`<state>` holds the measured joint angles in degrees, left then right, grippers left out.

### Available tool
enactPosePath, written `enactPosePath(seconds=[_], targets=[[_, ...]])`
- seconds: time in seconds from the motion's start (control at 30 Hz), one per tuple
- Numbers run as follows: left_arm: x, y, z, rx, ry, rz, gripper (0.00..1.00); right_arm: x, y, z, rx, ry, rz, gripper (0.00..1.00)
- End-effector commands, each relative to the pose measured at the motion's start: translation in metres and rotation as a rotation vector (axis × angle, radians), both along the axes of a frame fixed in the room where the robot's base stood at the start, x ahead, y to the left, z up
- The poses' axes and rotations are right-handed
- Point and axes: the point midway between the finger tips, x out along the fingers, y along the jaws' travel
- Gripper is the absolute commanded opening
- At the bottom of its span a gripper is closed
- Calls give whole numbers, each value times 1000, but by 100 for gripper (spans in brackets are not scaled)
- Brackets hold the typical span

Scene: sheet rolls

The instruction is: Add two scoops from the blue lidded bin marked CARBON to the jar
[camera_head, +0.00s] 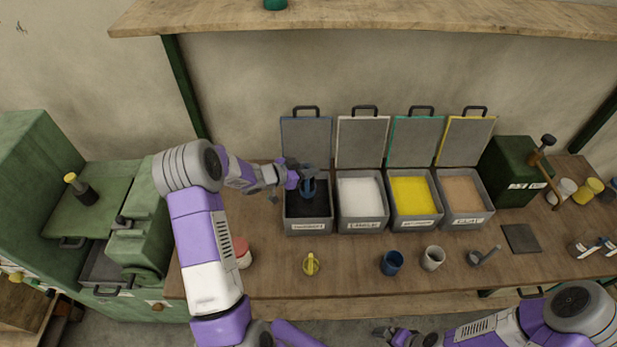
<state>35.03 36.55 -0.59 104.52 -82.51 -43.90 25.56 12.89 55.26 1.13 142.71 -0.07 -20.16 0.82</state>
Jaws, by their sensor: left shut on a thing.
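The CARBON bin (305,214) is a grey box of black powder at the left end of the row of bins. Its blue-edged lid (306,142) stands open behind it. My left gripper (303,179) is shut on a blue scoop (309,186), which is over or in the black powder; I cannot tell its depth or fill. A white jar-like container with a reddish top (242,252) stands at the left, partly behind my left arm. A blue cup (391,262) and a whitish cup (432,258) stand in front of the bins. My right gripper (386,332) is low at the bottom edge; its jaws are unclear.
Open bins of white (362,223), yellow (416,219) and tan powder (467,214) continue rightwards. A yellow scoop-like item (311,264) and a grey scoop (484,256) lie in front. A green box (509,170) stands at the right. A shelf (400,18) hangs above.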

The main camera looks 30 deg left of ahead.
Motion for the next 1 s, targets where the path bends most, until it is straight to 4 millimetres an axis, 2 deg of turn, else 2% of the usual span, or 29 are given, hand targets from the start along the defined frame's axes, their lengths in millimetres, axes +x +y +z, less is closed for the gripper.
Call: enactPosePath(seconds=[0.07,0.17,0.27,0.33,0.47,0.6,0.7,0.9,1.0], targets=[[2,10,0,3,-3,11,0,0,0,-1,0,0,0,100],[7,36,1,5,-5,37,0,0,0,-5,0,0,0,100],[10,77,2,9,-4,72,0,0,0,-10,0,0,0,100],[9,112,4,10,-4,95,0,0,0,-15,0,0,0,100],[-4,173,5,9,-2,121,0,0,0,-23,0,0,0,100],[-29,230,6,7,2,126,0,0,0,-31,0,0,0,100],[-53,266,5,7,3,119,0,0,0,-36,0,0,0,100],[-112,319,0,4,5,85,0,0,0,-48,0,0,0,100],[-143,337,-3,2,4,62,0,0,0,-53,0,0,0,100]])
